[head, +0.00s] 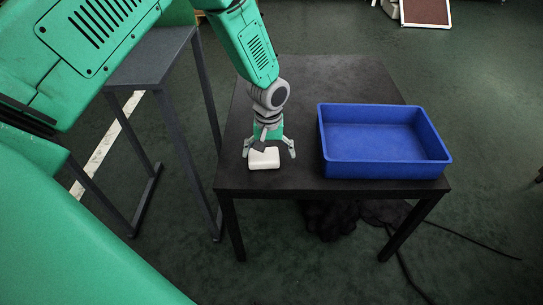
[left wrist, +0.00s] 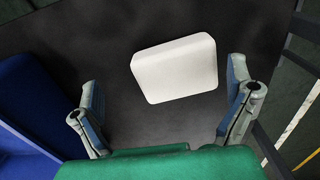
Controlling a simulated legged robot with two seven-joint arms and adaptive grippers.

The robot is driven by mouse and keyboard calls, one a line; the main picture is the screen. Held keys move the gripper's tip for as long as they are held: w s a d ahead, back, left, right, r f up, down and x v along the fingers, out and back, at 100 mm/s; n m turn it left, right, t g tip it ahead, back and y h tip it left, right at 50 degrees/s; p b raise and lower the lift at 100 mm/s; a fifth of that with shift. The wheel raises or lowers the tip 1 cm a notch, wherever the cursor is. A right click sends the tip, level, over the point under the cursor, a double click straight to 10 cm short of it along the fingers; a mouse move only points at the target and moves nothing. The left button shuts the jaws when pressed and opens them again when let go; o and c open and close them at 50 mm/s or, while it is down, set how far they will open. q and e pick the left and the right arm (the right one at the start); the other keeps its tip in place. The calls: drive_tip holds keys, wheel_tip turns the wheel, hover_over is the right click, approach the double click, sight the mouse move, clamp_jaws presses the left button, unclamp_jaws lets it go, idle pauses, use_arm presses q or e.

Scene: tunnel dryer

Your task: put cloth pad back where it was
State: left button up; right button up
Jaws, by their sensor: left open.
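The white cloth pad (head: 264,160) lies on the black table (head: 290,178) near its front left part, left of the blue bin. It also shows in the left wrist view (left wrist: 176,70), a little tilted in the picture and apart from both fingers. My left gripper (head: 269,150) is above and just behind the pad in the head view, pointing down. In the left wrist view my left gripper (left wrist: 162,112) has its fingers spread wide on either side, with nothing between them. My right gripper is not in view.
An empty blue bin (head: 330,168) stands on the right part of the table; its side shows at the left wrist view's left edge (left wrist: 30,110). A grey stand (head: 150,62) is left of the table. Dark cables (head: 400,260) lie on the floor. The table's back is clear.

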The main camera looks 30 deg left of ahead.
sight(261, 155)
use_arm(q)
drive_tip(key=a+r, duration=0.1)
drive_tip(key=r, duration=0.1)
drive_tip(key=a+r+p, duration=0.1)
drive_tip(key=r, duration=0.1)
drive_tip(key=a+r+p, duration=0.1)
drive_tip(key=r, duration=0.2)
drive_tip(key=shift+m+h, duration=0.3)
drive_tip(key=shift+m, duration=0.3)
drive_tip(key=s+d+f, duration=0.2)
drive_tip(key=s, duration=0.1)
drive_tip(key=s+d+f, duration=0.1)
drive_tip(key=s, duration=0.1)
drive_tip(key=shift+s+d, duration=0.15)
drive_tip(key=shift+d, duration=0.15)
drive_tip(key=s+f+m, duration=0.2)
drive_tip(key=s+f, duration=0.2)
drive_tip(key=s, duration=0.8)
drive_tip(key=s+d+f+m, duration=0.1)
drive_tip(key=s+f+m, duration=0.2)
drive_tip(key=s, duration=0.9)
drive_tip(key=shift+s+d+f+m+t, duration=0.3)
drive_tip(key=shift+s+f, duration=0.1)
drive_tip(key=shift+f, duration=0.15)
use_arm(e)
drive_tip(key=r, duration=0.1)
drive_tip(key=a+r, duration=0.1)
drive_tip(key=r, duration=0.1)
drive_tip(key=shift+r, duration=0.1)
